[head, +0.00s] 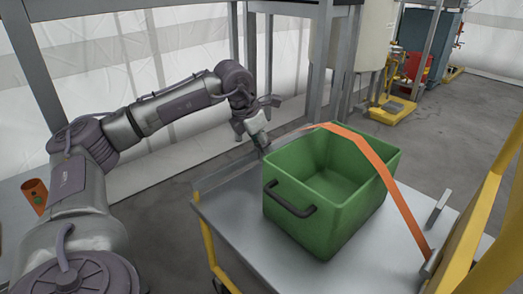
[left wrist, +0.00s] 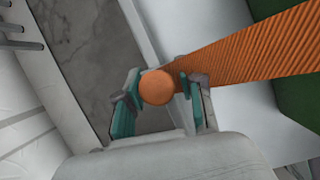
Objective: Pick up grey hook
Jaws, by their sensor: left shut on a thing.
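My left gripper (head: 262,138) is at the cart's far left edge, beside the green crate. In the left wrist view its teal-padded fingers (left wrist: 157,95) are shut on a round orange piece (left wrist: 157,87). An orange strap (left wrist: 245,52) runs from beside the right-hand finger to the upper right. In the head view the strap (head: 385,175) crosses over the crate and drops to the cart's right side. I cannot make out a grey hook at the gripper; it may be hidden by the fingers. A small grey metal piece (head: 438,208) stands at the cart's right side. My right gripper is not in view.
The green crate (head: 332,215) with a dark handle stands on the grey cart top (head: 235,212). A yellow frame (head: 480,220) rises at the right. Grey posts (head: 318,65) stand behind my gripper. An orange cup (head: 35,192) is at far left.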

